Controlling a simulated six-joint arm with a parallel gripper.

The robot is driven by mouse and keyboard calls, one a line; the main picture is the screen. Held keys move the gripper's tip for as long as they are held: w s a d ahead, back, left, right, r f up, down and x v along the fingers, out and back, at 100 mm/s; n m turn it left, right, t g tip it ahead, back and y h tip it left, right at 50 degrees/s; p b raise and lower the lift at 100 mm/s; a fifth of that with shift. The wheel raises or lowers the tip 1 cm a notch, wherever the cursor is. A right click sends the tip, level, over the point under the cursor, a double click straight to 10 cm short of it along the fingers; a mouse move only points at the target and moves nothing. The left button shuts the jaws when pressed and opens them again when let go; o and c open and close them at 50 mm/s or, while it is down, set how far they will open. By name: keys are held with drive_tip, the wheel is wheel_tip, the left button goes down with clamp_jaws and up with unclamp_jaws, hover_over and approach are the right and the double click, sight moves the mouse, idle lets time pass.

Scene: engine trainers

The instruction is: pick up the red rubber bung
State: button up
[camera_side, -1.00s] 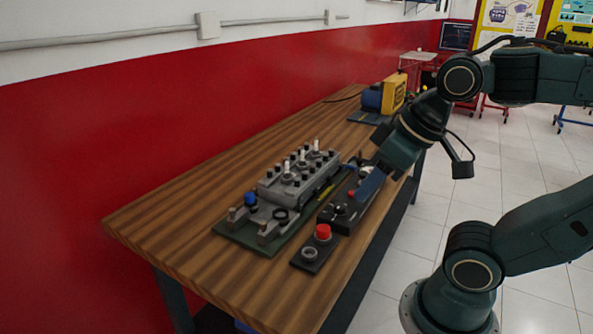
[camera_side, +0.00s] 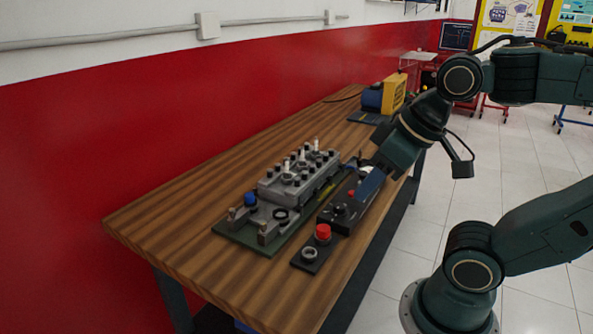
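The red rubber bung (camera_side: 323,232) stands on a small dark plate (camera_side: 299,265) at the near edge of the wooden bench, behind a grey ring-shaped fitting (camera_side: 310,253). My gripper (camera_side: 366,186) hangs over the black control box, behind and to the right of the bung and apart from it.
A grey engine block (camera_side: 299,177) with several upright pegs sits on a green base (camera_side: 234,236) left of the bung. A blue knob (camera_side: 250,199) is on its near part. The black box (camera_side: 344,213) is just behind the bung. Bare wood (camera_side: 190,215) lies to the left.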

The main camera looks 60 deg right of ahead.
drive_tip(key=shift+o, duration=0.4)
drive_tip(key=o, duration=0.4)
drive_tip(key=w+d+f+m+g, duration=0.1)
drive_tip(key=w+d+f+m, duration=0.2)
drive_tip(key=m, duration=0.4)
drive_tip(key=w+d+f+m+g, duration=0.2)
drive_tip(key=w+d+f+m, duration=0.1)
drive_tip(key=m, duration=0.5)
drive_tip(key=w+d+f+m+g, duration=0.2)
drive_tip(key=w+d+f+m, duration=0.1)
drive_tip(key=w+d+m, duration=0.2)
drive_tip(key=shift+w+d+m, duration=0.1)
drive_tip(key=shift+w+m, duration=0.4)
drive_tip(key=shift+m, duration=0.35)
drive_tip(key=shift+w+m, duration=0.5)
drive_tip(key=shift+m, duration=0.35)
